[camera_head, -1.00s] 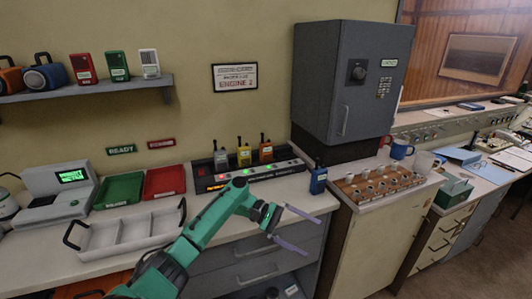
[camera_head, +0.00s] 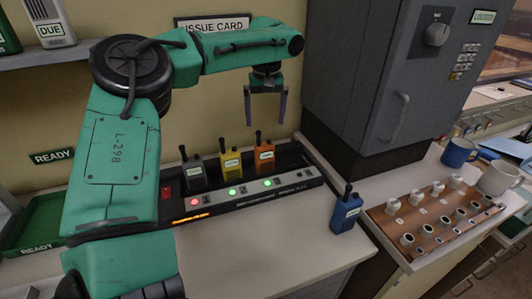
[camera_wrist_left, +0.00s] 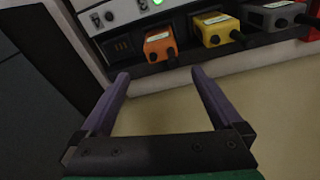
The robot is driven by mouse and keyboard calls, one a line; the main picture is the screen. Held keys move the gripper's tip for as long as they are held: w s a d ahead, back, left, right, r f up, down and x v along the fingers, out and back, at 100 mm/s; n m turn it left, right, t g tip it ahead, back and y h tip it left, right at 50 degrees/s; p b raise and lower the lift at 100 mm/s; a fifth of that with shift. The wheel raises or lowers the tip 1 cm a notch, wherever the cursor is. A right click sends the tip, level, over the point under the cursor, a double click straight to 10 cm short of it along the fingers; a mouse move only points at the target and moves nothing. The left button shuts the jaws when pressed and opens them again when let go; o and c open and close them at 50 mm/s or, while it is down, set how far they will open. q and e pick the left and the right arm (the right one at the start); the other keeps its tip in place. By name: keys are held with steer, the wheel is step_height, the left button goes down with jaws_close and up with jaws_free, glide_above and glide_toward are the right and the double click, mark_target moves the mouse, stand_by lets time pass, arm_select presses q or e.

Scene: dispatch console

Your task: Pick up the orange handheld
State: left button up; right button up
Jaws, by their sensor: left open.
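The orange handheld (camera_head: 264,156) stands upright in the charger rack (camera_head: 250,206), to the right of a yellow handheld (camera_head: 231,163) and a grey one (camera_head: 193,173). My left gripper (camera_head: 267,118) points down above and slightly behind the orange handheld, open and empty. In the left wrist view, the orange handheld (camera_wrist_left: 160,46) lies beyond the two purple fingers (camera_wrist_left: 160,75), roughly between their tips and apart from them. The yellow handheld (camera_wrist_left: 214,29) is beside it there. My right gripper is not in view.
A blue handheld (camera_head: 346,210) stands on the counter right of the rack. A grey locker (camera_head: 395,75) rises close on the right. A wooden key or knob board (camera_head: 430,221) and mugs (camera_head: 458,152) are further right. The counter front (camera_head: 260,255) is clear.

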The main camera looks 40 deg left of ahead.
arm_select(q)
glide_above(264, 144)
steer(key=s, duration=0.1)
steer(key=f, duration=0.4)
steer(key=shift+s+d+p, duration=0.1)
steer(key=shift+d+p, duration=0.1)
steer(key=shift+p, duration=0.15)
steer(key=f, duration=0.2)
steer(key=f+p, duration=0.1)
steer(key=f, duration=0.2)
steer(key=w+f+p, duration=0.1)
steer(key=f, duration=0.1)
steer(key=shift+a+f, duration=0.1)
steer(key=shift+f, duration=0.35)
steer(key=shift+w+a+f, duration=0.1)
steer(key=shift+a, duration=0.05)
steer(key=c, duration=1.5)
steer(key=shift+c, duration=0.4)
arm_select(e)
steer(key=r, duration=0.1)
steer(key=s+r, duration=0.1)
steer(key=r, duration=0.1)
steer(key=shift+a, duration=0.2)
